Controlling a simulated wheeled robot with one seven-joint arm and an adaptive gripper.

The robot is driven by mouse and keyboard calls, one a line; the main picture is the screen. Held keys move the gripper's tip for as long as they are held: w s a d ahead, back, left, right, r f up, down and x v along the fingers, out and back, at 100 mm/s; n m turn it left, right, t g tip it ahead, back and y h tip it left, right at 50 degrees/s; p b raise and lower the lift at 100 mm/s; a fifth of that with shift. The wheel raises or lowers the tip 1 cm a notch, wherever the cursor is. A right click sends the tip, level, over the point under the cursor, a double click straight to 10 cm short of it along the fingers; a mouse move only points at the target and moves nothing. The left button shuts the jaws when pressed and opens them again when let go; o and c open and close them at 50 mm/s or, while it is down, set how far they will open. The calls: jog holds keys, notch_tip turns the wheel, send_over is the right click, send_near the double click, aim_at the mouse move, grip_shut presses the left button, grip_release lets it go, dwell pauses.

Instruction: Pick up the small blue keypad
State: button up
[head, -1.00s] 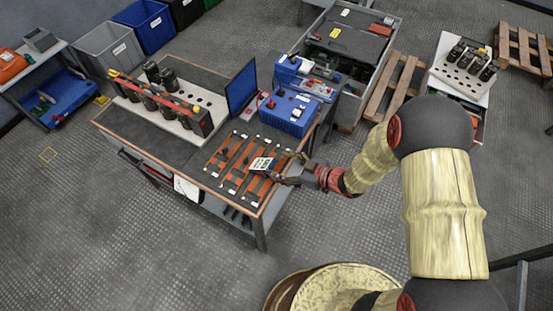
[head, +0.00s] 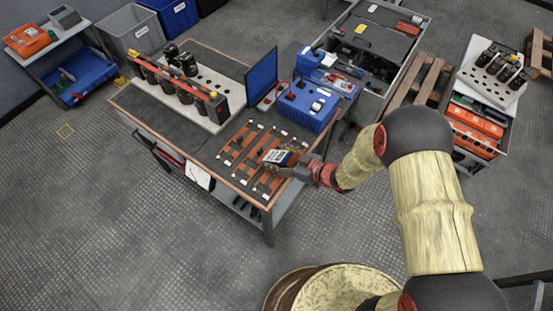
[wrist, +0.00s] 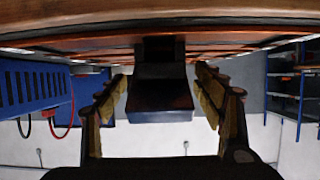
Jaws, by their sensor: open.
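The small keypad (head: 277,157) lies on the orange-barred panel (head: 236,160) near the front right of the workbench. Its face shows a pale screen and a bit of blue in the head view. In the wrist view the keypad (wrist: 160,92) is a dark block between my fingers, with gaps on both sides. My gripper (wrist: 161,82) is open around it and does not visibly touch it. In the head view my gripper (head: 290,162) reaches in from the right, and its fingers are hard to make out beside the keypad.
A blue power unit (head: 308,108) with red and black leads stands just behind the panel. A dark blue screen (head: 262,76) stands left of it. A white rack of black capacitors (head: 205,105) fills the bench's back left. A grey cart (head: 385,45) stands behind.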

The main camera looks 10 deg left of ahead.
jog(key=c, duration=0.3)
jog(key=c, duration=1.1)
jog(key=shift+r, duration=0.15)
